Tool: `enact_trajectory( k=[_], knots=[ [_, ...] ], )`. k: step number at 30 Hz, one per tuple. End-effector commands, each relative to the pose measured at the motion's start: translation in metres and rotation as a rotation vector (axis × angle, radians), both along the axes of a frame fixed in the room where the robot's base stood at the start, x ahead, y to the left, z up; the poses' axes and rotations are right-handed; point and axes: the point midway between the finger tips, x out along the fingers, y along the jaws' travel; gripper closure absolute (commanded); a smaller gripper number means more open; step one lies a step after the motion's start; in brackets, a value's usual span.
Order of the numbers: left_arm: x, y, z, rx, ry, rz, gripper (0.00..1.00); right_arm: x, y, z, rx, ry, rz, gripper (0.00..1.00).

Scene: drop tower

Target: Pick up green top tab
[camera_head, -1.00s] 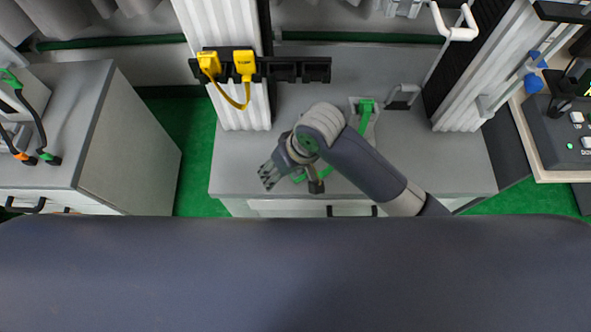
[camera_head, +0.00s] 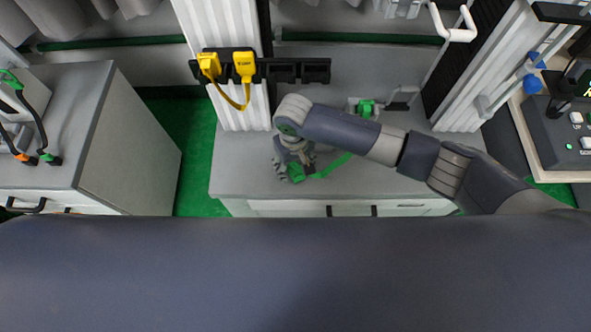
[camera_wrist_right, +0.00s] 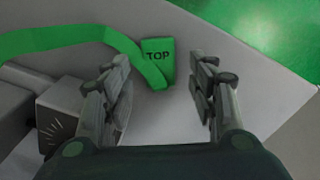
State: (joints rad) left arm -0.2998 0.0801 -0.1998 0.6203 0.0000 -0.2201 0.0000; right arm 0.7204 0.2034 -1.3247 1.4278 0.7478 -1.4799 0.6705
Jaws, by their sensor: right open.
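The green top tab (camera_wrist_right: 158,62) lies on the grey worktop, marked "TOP", with a green strap (camera_wrist_right: 70,38) running from it to the left in the right wrist view. In the head view the tab (camera_head: 296,172) shows beside my right gripper, and the strap (camera_head: 333,164) runs up to the right toward a green piece on a mount. My right gripper (camera_wrist_right: 162,88) is open and empty. Its two fingers point at the tab, which appears between and just beyond the fingertips. Part of the tab is hidden by the gripper in the head view. My left gripper is not in view.
A grey metal block (camera_wrist_right: 62,115) stands close to the left finger. The worktop edge borders the green floor (camera_wrist_right: 285,30). Yellow connectors (camera_head: 244,66) hang on a black rack behind. A ribbed white column (camera_head: 240,105) stands behind my right arm.

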Motion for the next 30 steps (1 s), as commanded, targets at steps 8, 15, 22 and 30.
enact_trajectory(
  k=[8,15,22,30],
  knots=[
    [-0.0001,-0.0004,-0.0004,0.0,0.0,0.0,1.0,0.0,-0.0007,-0.0155,0.0,-0.001,0.0,0.47],
    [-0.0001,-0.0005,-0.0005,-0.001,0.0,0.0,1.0,0.0,-0.0007,-0.0152,0.0,-0.001,0.001,0.76],
    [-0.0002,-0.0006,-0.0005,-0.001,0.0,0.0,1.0,0.0,-0.0007,-0.015,0.0,-0.001,0.001,0.9],
    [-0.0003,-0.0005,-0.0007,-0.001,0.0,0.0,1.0,0.0001,-0.0005,-0.0115,0.0,-0.001,0.001,0.9]
  ],
)
